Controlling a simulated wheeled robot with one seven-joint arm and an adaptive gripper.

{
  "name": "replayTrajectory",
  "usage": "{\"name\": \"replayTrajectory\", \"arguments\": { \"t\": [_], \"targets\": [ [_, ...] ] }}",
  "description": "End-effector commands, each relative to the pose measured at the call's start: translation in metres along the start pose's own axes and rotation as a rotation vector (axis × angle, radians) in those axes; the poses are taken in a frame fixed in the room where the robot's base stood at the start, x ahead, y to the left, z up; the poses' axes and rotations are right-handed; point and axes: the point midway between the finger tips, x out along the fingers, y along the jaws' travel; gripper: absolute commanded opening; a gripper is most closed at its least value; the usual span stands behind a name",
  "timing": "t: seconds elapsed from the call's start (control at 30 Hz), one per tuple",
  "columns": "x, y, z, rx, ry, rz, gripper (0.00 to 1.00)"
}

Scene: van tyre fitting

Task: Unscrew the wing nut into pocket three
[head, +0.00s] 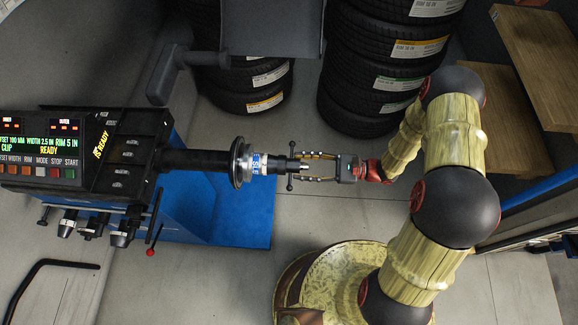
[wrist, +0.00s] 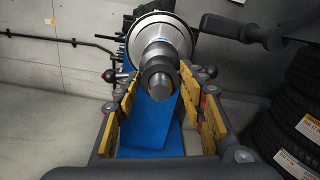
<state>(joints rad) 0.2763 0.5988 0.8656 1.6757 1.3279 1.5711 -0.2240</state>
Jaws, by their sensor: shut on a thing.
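The wing nut (head: 291,176), dark with ball-ended arms, sits on the end of the machine's horizontal shaft (head: 200,161). In the wrist view the wing nut (wrist: 158,74) encircles the bare grey shaft tip, its ball ends out to both sides. My gripper (head: 312,167) is shut on the wing nut from the shaft's free end. In the wrist view my gripper (wrist: 162,92) has its yellow-padded fingers on either side of the nut. The machine's black top (head: 142,125) has several small marked places; I cannot tell which is pocket three.
Several cones (head: 68,224) hang at the machine's front. Tyre stacks (head: 375,80) stand at the back. A dark arm (head: 172,75) juts out above the shaft.

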Motion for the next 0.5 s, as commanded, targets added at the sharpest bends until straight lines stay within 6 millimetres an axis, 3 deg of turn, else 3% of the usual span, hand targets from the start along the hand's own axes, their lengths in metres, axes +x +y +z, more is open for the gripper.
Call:
{"name": "replayTrajectory", "arguments": {
  "t": [0.5],
  "targets": [
    [-0.0012, -0.0014, -0.003, -0.707, 0.0, -0.003, 0.14]
  ]
}}
